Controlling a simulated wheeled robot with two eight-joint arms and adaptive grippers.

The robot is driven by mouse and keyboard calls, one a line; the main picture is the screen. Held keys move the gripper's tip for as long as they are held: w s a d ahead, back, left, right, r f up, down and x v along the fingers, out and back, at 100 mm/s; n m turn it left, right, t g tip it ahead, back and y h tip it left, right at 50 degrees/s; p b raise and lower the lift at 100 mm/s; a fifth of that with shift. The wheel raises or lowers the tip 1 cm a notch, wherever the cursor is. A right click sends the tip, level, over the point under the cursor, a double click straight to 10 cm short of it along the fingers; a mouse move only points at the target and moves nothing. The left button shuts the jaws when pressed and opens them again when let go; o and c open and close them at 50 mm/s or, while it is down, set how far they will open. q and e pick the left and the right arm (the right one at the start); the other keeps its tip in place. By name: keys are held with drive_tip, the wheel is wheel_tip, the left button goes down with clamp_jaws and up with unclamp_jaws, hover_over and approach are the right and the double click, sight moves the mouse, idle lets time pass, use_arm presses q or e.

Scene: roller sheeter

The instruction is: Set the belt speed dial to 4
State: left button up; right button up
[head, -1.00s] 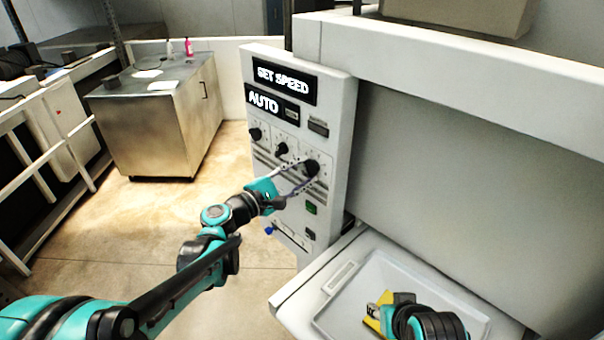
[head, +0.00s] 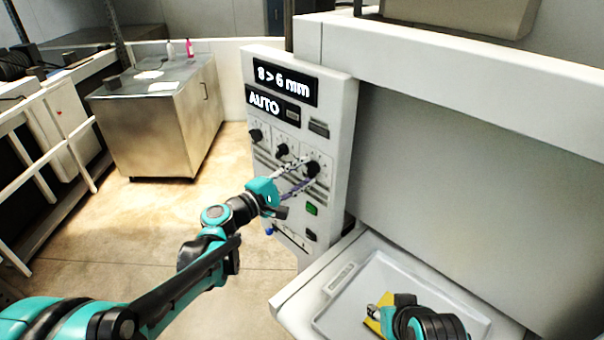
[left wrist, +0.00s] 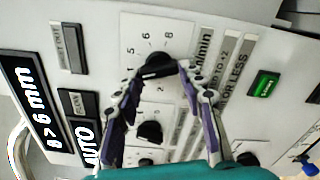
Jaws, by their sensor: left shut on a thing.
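The belt speed dial is a black knob (head: 312,169) at the right end of a row of knobs on the white control panel (head: 338,130). In the left wrist view the knob (left wrist: 158,66) sits between the fingertips, with a numbered scale and "/min" lettering beside it. My left gripper (head: 301,179) is shut on this knob; it also shows in the left wrist view (left wrist: 160,72). The fingers hide part of the scale, and I cannot read the pointer's setting. The display (head: 285,81) reads "8 > 6 mm". My right gripper (head: 400,318) is over the tray, its fingers unclear.
Two other black knobs (head: 282,150) (head: 256,135) lie left of the held one. A green button (head: 312,209) is below it. A grey tray (head: 468,302) with a yellow item (head: 374,325) stands at lower right. Open floor lies left of the panel.

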use_arm(q)
drive_tip(key=o, duration=1.2)
drive_tip(key=shift+c, duration=0.2)
drive_tip(key=shift+s+a, duration=0.1)
drive_tip(key=v, duration=1.2)
